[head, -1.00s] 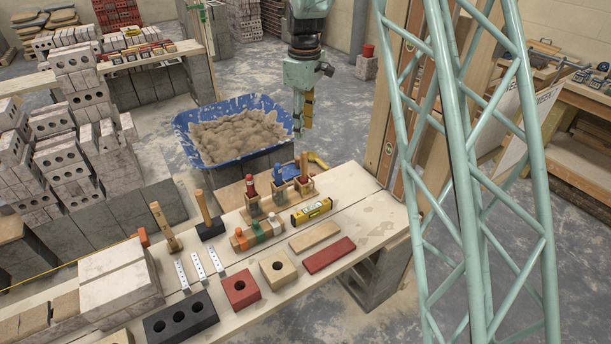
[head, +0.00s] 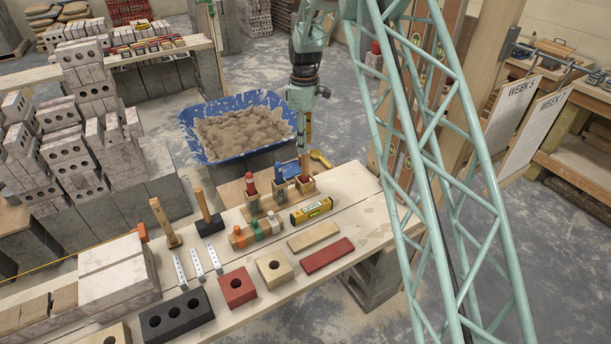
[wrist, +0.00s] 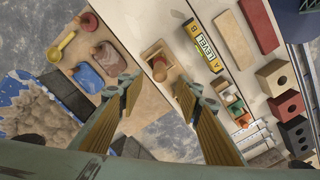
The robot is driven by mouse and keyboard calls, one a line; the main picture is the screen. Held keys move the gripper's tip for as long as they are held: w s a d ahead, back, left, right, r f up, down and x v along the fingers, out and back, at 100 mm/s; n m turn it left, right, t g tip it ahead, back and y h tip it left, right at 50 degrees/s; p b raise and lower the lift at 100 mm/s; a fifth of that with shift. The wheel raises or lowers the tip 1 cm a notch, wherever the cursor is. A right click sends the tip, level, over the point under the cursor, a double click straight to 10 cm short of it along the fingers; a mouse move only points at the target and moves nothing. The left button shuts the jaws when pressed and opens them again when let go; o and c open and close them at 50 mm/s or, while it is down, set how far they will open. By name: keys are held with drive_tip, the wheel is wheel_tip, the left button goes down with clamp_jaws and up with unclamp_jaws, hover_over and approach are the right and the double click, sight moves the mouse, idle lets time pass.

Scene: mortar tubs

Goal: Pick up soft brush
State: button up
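I cannot tell for sure which is the soft brush. My gripper (head: 304,155) points down above the right-end holder. In the wrist view my gripper (wrist: 157,88) is open, its two ribbed fingers apart. The right-end holder and its wooden-handled tool (wrist: 158,68) lie between and just beyond the fingertips. The bristles are hidden.
A yellow level (head: 312,210) lies close by on the bench, with bricks and blocks nearer. Two hammers (head: 205,212) stand to the left. A blue tub of mortar (head: 240,130) is behind. Floats with wooden handles (wrist: 107,57) lie on a board beside the bench.

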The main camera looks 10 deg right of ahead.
sight(305, 170)
drive_tip(key=shift+f+b, duration=0.8)
drive_tip(key=shift+f, duration=3.55)
drive_tip(key=shift+d+f+b, duration=0.1)
drive_tip(key=shift+f+b, duration=0.65)
drive_tip(key=shift+f, duration=1.85)
drive_tip(key=c, duration=0.9)
